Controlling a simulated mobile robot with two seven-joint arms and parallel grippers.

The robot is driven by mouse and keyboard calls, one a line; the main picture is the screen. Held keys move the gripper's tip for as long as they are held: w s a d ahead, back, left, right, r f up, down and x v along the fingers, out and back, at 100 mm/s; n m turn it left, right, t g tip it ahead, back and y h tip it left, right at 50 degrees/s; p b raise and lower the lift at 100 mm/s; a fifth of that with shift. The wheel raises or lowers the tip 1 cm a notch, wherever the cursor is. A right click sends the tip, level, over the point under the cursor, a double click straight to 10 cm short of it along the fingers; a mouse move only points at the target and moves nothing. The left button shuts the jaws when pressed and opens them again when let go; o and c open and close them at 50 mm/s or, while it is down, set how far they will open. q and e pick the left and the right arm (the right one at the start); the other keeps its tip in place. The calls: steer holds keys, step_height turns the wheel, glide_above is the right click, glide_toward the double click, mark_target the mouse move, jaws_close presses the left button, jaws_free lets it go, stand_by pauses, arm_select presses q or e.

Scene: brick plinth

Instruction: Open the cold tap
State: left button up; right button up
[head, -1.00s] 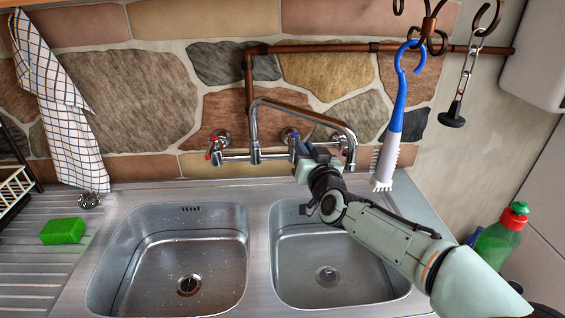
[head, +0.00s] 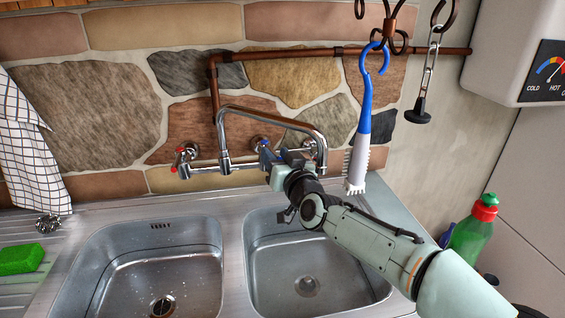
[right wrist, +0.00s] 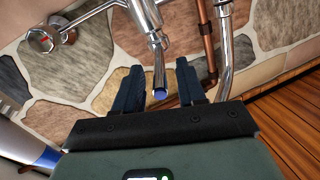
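The cold tap (head: 258,143), with a blue-marked lever, is on the chrome wall mixer (head: 224,166) above the sink. In the right wrist view its blue-tipped lever (right wrist: 158,88) lies between my right gripper's two dark fingers (right wrist: 159,90). The fingers are apart, with a gap on each side of the lever. In the head view my right gripper (head: 267,160) is just in front of the cold tap and partly hides it. The red-marked hot tap (head: 182,158) is to its left and also shows in the right wrist view (right wrist: 42,40). My left gripper is not in view.
A blue and white brush (head: 360,140) hangs close to the right of my gripper. The mixer's spout (head: 275,113) arches over the taps. Below are two steel basins (head: 150,270). A green bottle (head: 473,232) stands at the right, a green sponge (head: 20,259) at the left.

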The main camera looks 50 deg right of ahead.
steer(key=v, duration=1.3)
steer(key=shift+s, duration=0.1)
